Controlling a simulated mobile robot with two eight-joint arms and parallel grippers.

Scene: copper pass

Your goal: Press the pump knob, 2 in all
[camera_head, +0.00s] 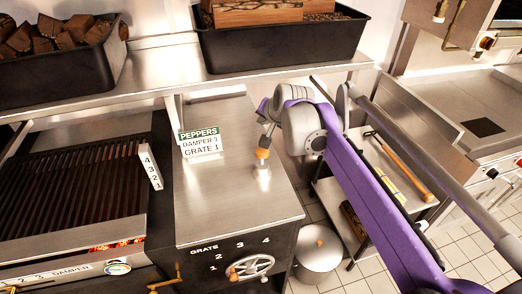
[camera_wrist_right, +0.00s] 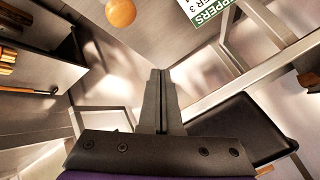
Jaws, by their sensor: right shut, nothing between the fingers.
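The pump knob (camera_head: 262,153) is a small orange, wood-coloured knob on the steel counter between the grill and the floor gap. It also shows in the right wrist view as a round orange ball (camera_wrist_right: 121,12) at the top edge, partly cut off. My right gripper (camera_head: 267,137) is just above the knob in the head view, its fingers shut and empty. In the right wrist view, the shut fingertips (camera_wrist_right: 159,74) appear apart from the ball. Whether they touch the knob is unclear in the head view. My left gripper is not in view.
A sign reading PEPPERS, DAMPER 3, GRATE 1 (camera_head: 199,143) stands left of the knob. A grill grate (camera_head: 75,195) lies further left. A shelf (camera_head: 180,80) with black bins runs behind and above. A handwheel (camera_head: 250,268) is on the counter's front, with a round steel pot (camera_head: 318,250) beside it.

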